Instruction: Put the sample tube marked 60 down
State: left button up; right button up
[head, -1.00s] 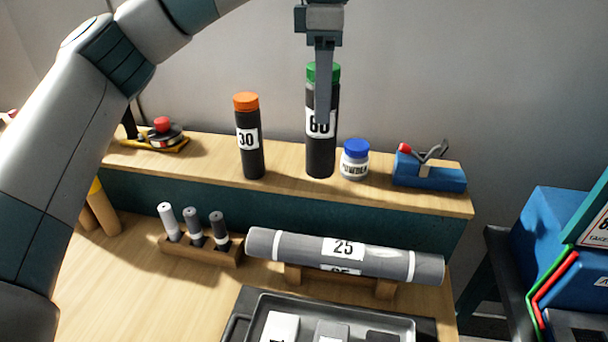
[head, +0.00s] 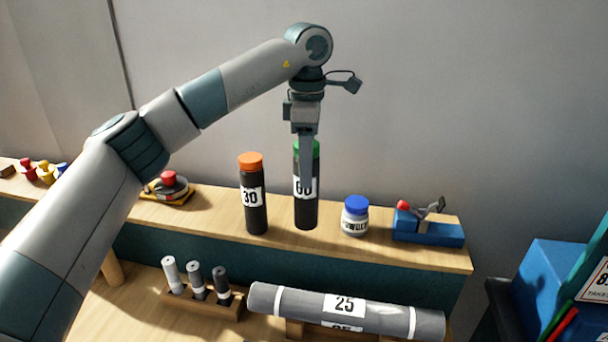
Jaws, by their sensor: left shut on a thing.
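The sample tube marked 60 (head: 306,213) is dark, with a green cap and a white label, and stands upright at the raised wooden shelf. My left gripper (head: 306,168) comes down from above and is shut on it, with a finger covering part of the cap and label. The tube's bottom is at or just above the shelf top; I cannot tell whether it touches. The tube marked 30 (head: 254,215), with an orange cap, stands upright to its left, a small gap away. My right gripper is not in view.
A white powder jar with a blue lid (head: 355,217) stands right of the tube. A blue tool block (head: 428,230) is further right. The shelf (head: 330,248) is clear in front. Below lie a grey roll marked 25 (head: 380,309) and a marker rack (head: 200,303).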

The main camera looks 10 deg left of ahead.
pick_arm(q)
jog(key=shift+w+a+f, duration=0.3)
jog(key=shift+w+f, duration=0.05)
jog(key=shift+w, duration=0.15)
jog(key=shift+w+a+f, duration=0.25)
jog(key=shift+w+f, duration=0.05)
jog(key=shift+w, duration=0.15)
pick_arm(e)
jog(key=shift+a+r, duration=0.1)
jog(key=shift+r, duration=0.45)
pick_arm(q)
jog(key=shift+p, duration=0.3)
notch_tip(320, 180, down, 4)
jog(key=shift+p, duration=0.95)
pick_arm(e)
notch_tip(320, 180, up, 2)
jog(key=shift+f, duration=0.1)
